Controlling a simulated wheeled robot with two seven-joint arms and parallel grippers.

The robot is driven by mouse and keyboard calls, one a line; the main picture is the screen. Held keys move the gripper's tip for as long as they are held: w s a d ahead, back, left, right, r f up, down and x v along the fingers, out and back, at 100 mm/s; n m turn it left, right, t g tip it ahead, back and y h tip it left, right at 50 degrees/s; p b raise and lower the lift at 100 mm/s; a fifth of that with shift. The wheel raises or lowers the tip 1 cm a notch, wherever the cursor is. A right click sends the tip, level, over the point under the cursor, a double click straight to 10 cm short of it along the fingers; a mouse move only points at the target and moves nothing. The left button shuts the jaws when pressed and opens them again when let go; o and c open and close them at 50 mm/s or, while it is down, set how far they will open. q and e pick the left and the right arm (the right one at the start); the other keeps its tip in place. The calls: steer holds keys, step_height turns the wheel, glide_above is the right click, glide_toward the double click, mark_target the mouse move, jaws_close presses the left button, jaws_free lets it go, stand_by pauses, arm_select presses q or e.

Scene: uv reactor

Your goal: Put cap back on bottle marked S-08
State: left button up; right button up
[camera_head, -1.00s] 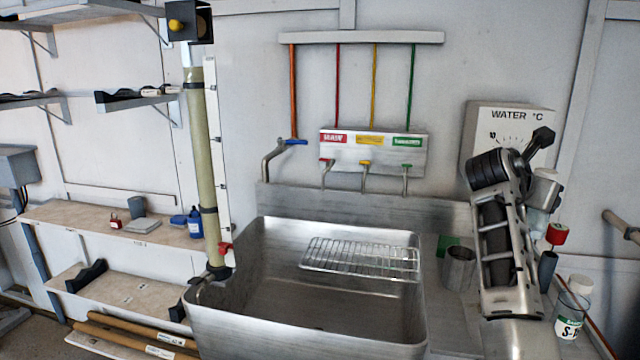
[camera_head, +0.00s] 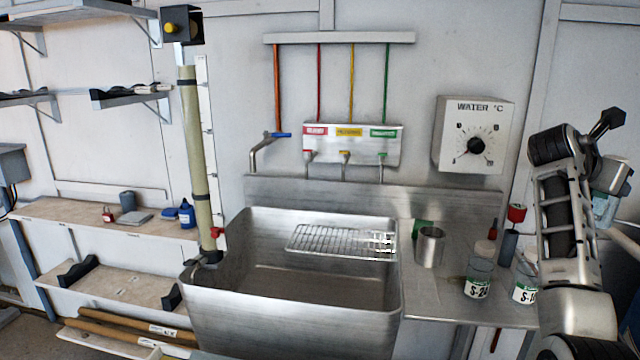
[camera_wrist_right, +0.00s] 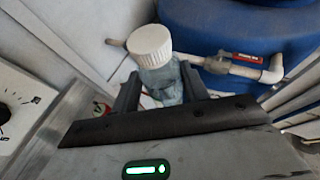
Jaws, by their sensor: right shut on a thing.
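My right gripper (camera_wrist_right: 160,84) is shut on a clear bluish bottle (camera_wrist_right: 165,86), with one finger on each side of it. A white ribbed cap (camera_wrist_right: 150,45) sits at the top of this bottle. In the head view the held bottle (camera_head: 604,208) is at the right edge, partly behind my arm, off the counter. Its label is not visible. A bottle marked S-24 (camera_head: 479,283) stands on the counter. Beside it stands another bottle (camera_head: 525,291), its label starting with S- and its last digits unclear. My left gripper is not in view.
A steel sink (camera_head: 300,310) with a wire rack (camera_head: 340,241) lies left of the counter (camera_head: 425,290). A metal cup (camera_head: 431,248) and a grey cylinder (camera_head: 508,247) stand on the counter. A blue drum (camera_wrist_right: 240,30) and white pipe (camera_wrist_right: 235,68) lie beyond the held bottle.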

steer(key=s+d+r+m+g, duration=0.2)
steer(key=s+d+r, duration=0.2)
steer(key=s+d, duration=0.25)
steer(key=s+d+r+m+g, duration=0.2)
steer(key=s+d+r, duration=0.2)
steer(key=s+d, duration=0.3)
steer(key=w+a+f+n+t+y, duration=0.2)
steer(key=w+a+f+n+t, duration=0.4)
steer(key=a, duration=0.5)
steer(key=w+a+f+n+t+y, duration=0.1)
steer(key=w+a+f+n+t, duration=0.2)
steer(key=a+f, duration=0.7)
arm_select(q)
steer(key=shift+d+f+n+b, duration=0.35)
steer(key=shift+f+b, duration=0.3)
steer(key=shift+b, duration=1.1)
arm_select(e)
steer(key=s+a+f+n+t+y, duration=0.1)
steer(key=s+a+f+n+y, duration=0.2)
steer(key=a, duration=0.5)
steer(key=s+a+f+n+t+y, duration=0.2)
steer(key=s+a+f+n+y, duration=0.1)
steer(key=s+a+f, duration=0.3)
steer(key=s+a+f+n+t+y, duration=0.1)
steer(key=s+a+f+n+y, duration=0.2)
steer(key=s+a+f, duration=0.2)
steer(key=shift+a+f+y, duration=0.4)
steer(key=shift+a+f, duration=1.05)
steer(key=shift+a, duration=2.05)
